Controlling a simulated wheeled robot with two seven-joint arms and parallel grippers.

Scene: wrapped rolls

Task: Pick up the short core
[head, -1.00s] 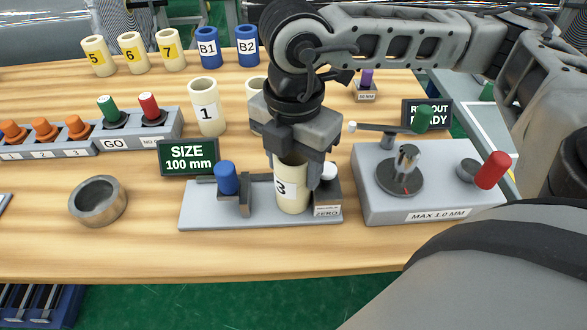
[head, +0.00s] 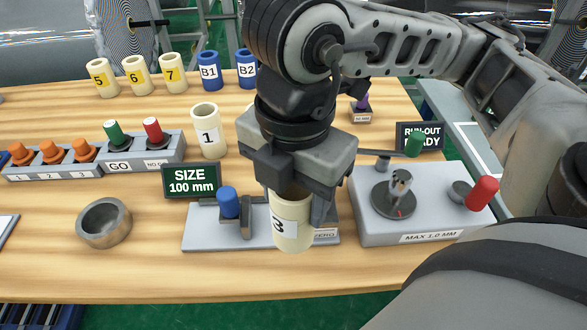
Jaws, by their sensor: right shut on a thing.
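A cream core marked 3 (head: 291,228) is upright in my right gripper (head: 293,196), which is shut on its upper part. One finger shows at the core's right side; the other is mostly hidden. The core overlaps the front edge of the grey size gauge (head: 208,240) in the picture and appears raised off it. A cream core marked 1 (head: 208,134) stands behind the size display (head: 191,180), which reads 100 mm. Another pale core behind my right gripper is mostly hidden. Cores 5 (head: 103,79), 6 (head: 138,77) and 7 (head: 174,75) stand at the back. My left gripper is out of view.
The run-out tester (head: 400,222) with its red knob (head: 482,193) is close on the right. A metal ring (head: 104,223) lies at the left. Blue cores B1 (head: 208,71) and B2 (head: 247,70) stand at the back. The front strip of table is clear.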

